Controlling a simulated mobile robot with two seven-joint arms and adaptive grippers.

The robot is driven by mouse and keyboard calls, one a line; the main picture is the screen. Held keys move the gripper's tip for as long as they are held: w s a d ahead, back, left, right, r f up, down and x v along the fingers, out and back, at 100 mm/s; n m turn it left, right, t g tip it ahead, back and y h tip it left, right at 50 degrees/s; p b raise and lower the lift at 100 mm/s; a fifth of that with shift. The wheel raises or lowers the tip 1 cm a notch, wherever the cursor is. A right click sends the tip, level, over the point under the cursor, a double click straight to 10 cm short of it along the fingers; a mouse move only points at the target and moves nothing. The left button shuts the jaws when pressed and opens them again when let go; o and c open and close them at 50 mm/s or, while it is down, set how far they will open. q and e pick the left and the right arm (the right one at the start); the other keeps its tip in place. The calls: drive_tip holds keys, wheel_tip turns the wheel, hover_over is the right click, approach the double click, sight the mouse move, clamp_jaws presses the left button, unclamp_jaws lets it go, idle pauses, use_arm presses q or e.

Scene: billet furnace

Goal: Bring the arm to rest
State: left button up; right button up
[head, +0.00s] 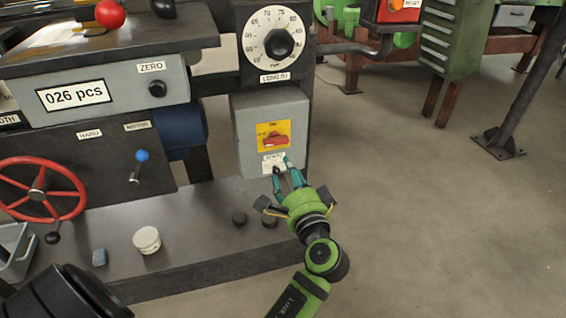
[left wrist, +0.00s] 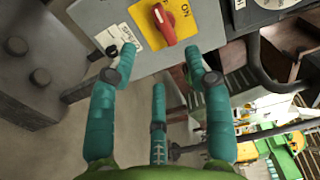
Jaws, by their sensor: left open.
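My left gripper (head: 283,172) is in front of the lower part of a grey switch box (head: 244,135), just below its red rotary switch (head: 275,140) on a yellow plate. In the left wrist view, the teal fingers of the gripper (left wrist: 158,58) are spread apart with nothing between them. The red switch (left wrist: 164,25) is beyond the fingertips there, and the fingers look clear of it. Its handle lies about level in the head view. My right gripper is not in view.
A dark machine ledge (head: 200,245) below holds a white round container (head: 146,240) and small dark pieces. A red handwheel (head: 40,190) and a blue-knobbed lever (head: 140,163) are at left. A length dial (head: 273,45) is above the box. Open floor (head: 430,220) lies to the right.

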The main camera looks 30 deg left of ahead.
use_arm(q)
drive_tip(key=shift+s+d, duration=0.35)
idle(0.3)
